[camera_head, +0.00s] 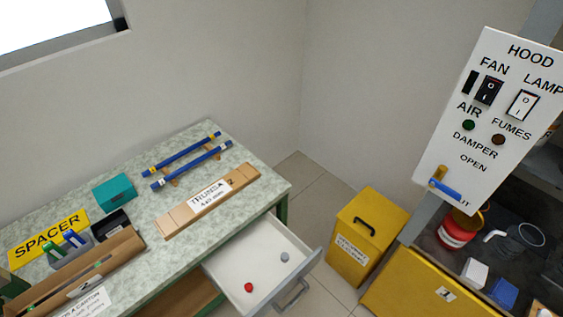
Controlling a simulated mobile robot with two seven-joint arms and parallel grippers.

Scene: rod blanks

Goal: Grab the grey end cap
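The grey end cap (284,257) is a small grey round piece. It lies in the open white drawer (262,262) below the table's right end, towards the drawer's right side. Neither of my grippers shows in the head view.
The drawer sticks out from the green-topped table (205,215), its grey handle (292,292) in front. A yellow bin (352,255) stands right of the drawer.

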